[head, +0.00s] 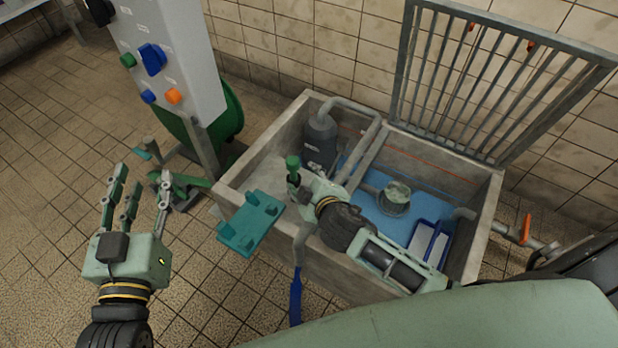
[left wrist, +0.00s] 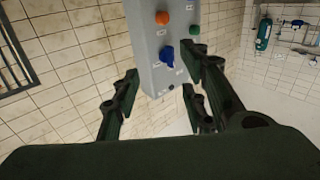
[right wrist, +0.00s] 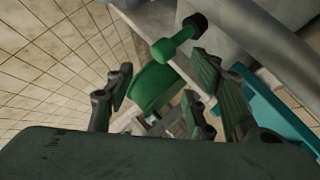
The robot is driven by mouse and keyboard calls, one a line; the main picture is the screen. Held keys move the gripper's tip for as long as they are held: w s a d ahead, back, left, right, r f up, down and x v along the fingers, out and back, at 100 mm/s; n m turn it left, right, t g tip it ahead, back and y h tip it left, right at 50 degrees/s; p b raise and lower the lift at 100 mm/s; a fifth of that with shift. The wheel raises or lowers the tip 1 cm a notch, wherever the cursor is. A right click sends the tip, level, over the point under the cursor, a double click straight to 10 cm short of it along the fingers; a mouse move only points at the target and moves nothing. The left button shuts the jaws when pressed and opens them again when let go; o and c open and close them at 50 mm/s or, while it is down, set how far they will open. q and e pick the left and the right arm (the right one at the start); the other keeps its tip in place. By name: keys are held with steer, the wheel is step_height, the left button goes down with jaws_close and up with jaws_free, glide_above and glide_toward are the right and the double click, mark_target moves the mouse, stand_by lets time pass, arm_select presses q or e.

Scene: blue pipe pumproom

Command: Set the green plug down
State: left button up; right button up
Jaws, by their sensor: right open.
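The green plug (head: 293,163) shows at the near left part of the concrete basin (head: 262,150), its green end up. In the right wrist view the green plug (right wrist: 176,45) lies beyond the fingertips, its dark end toward the grey pipe. My right gripper (head: 299,186) is open right by the plug; its fingers partly hide the plug's lower part. I cannot tell if they touch it or what it rests on. My left gripper (head: 137,185) is open and empty, left of the basin above the floor.
A teal rack (head: 240,238) hangs at the basin's near left edge. A grey control panel (head: 165,55) with knobs and a green wheel (head: 230,110) stand behind. A raised grate (head: 480,80) is at the back.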

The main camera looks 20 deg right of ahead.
arm_select(q)
steer(key=shift+s+a+f+g, duration=0.15)
steer(key=shift+f+g, duration=0.35)
steer(key=shift+f, duration=0.45)
arm_select(e)
steer(key=s+a+r+m+t+y, duration=0.2)
steer(key=s+r+m, duration=0.1)
steer(key=r, duration=0.8)
steer(key=s+a+r+m+t+y, duration=0.2)
steer(key=s+r+m, duration=0.2)
steer(key=r, duration=0.8)
steer(key=shift+s+r+m+t, duration=0.3)
steer(key=shift+s, duration=0.85)
